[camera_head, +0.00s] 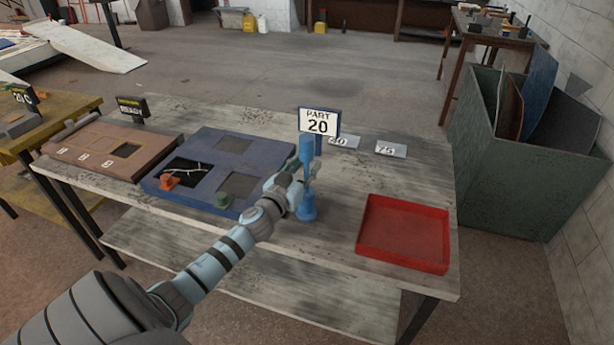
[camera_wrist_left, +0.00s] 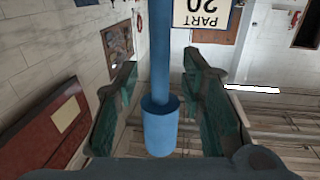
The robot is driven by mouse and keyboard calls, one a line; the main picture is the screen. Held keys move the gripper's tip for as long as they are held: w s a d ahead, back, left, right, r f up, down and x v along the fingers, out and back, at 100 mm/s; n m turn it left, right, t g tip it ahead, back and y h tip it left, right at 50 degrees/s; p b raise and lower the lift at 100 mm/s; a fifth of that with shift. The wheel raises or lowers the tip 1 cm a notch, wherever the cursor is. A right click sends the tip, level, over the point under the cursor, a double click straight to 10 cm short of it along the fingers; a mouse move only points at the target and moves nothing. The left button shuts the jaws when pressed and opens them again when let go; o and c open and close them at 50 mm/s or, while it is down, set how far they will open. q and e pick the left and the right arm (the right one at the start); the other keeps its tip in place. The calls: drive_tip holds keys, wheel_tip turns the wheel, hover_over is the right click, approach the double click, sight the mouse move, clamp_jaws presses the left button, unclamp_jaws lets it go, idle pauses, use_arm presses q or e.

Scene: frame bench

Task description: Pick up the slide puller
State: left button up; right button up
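The blue slide puller (camera_head: 306,210) stands upright on the bench, with a thin shaft and thicker ends. It also shows in the left wrist view (camera_wrist_left: 160,128), between my fingers. My left gripper (camera_head: 294,190) is at the puller's middle in the head view. In the left wrist view its green-padded fingers (camera_wrist_left: 161,66) are apart on both sides of the puller, with visible gaps, so it is open around it. Part of the shaft is hidden behind the gripper in the head view. My right gripper is in neither view.
A blue frame (camera_head: 203,142) with square openings, an orange piece (camera_head: 169,182) and a green piece (camera_head: 223,200) lies left of the puller. A "PART 20" sign (camera_head: 319,123) stands close behind. An empty red tray (camera_head: 403,240) is at right. Small number plates (camera_head: 391,149) lie behind the tray.

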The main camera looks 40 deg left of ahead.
use_arm(q)
drive_tip(key=shift+w, duration=0.35)
drive_tip(key=shift+s, duration=0.1)
drive_tip(key=c, duration=0.7)
clamp_jaws()
drive_tip(key=shift+r, duration=0.1)
